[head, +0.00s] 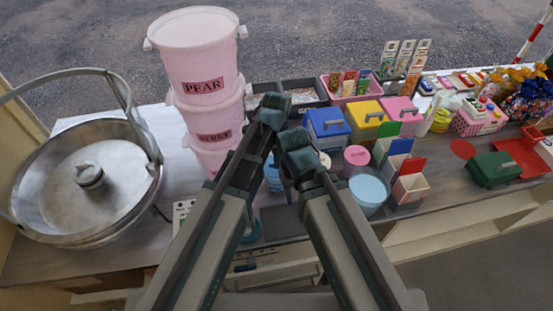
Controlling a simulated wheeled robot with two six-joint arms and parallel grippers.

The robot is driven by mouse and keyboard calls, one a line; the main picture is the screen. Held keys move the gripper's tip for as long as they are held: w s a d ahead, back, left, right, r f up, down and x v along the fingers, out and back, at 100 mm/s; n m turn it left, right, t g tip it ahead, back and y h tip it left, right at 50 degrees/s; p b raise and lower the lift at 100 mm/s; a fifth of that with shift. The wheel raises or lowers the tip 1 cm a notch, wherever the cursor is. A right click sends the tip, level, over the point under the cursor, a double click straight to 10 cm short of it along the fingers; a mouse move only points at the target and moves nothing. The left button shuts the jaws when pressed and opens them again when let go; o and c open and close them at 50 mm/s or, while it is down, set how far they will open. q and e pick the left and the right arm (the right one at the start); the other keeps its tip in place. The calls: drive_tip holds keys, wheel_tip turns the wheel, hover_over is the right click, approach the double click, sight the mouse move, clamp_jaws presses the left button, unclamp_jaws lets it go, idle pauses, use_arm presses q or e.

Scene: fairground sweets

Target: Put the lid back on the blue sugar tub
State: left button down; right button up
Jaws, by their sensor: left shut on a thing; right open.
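The light blue tub (369,192) stands upright near the counter's front edge, right of my arms. No knobbed lid shows on it, unlike the pink tub beside it. My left gripper (272,110) is the higher one, over the back of the counter left of the tub. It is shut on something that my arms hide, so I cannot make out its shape. My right gripper (296,150) is open, lower and just right of the left one, apart from the tub. Its fingertips are hidden. A bright blue piece (272,177) shows between my arms; I cannot tell what it is.
A pink lidded tub (356,160) stands behind the blue tub. Boxes with blue (327,123), yellow (366,114) and pink lids stand behind. Card-topped boxes (410,183) are close on the right. Pink buckets (197,55) are stacked at left beside a large metal pan (85,190).

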use_arm(q)
drive_tip(key=shift+f, duration=0.1)
idle(0.7)
drive_tip(key=shift+c, duration=1.8)
unclamp_jaws()
drive_tip(key=shift+r+p, duration=3.5)
drive_tip(key=shift+r, duration=0.05)
clamp_jaws()
